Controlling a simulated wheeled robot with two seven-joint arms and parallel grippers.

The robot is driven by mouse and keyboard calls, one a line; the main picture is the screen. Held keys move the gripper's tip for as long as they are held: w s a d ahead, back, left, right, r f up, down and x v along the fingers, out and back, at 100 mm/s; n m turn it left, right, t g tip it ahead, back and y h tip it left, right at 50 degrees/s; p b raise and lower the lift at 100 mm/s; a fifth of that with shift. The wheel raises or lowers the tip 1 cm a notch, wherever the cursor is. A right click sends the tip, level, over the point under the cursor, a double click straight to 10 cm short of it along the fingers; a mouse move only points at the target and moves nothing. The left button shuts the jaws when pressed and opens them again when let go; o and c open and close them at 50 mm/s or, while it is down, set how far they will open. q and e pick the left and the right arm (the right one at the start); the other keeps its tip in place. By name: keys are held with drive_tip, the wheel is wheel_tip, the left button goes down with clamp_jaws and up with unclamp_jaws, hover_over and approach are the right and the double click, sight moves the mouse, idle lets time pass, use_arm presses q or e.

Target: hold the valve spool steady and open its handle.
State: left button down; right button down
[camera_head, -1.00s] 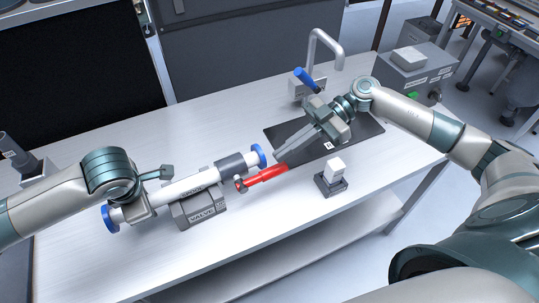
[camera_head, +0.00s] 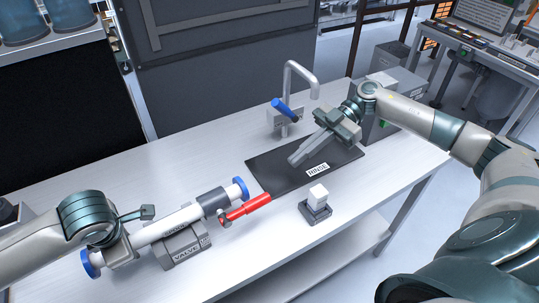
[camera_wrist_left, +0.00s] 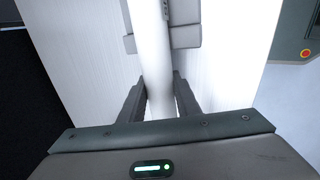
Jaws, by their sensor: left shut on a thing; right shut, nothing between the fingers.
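The valve spool (camera_head: 172,226) is a white pipe with blue end caps and a dark collar, resting on a grey block marked VALVE (camera_head: 183,249). Its red handle (camera_head: 246,208) sticks out from the collar toward the right. My left gripper (camera_head: 128,245) is shut around the pipe near its left end; the left wrist view shows the white pipe between the fingers (camera_wrist_left: 160,102). My right gripper (camera_head: 294,160) is shut and empty. It is above the dark mat, beyond the red handle and apart from it.
The dark mat marked RINSE (camera_head: 270,173) lies right of the spool. A tap with a blue lever (camera_head: 287,109) stands behind it. The back left of the table (camera_head: 130,165) is clear.

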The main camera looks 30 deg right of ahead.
use_arm(q)
drive_tip(key=c, duration=1.3)
unclamp_jaws()
drive_tip(key=shift+o, duration=0.2)
drive_tip(key=v, duration=1.2)
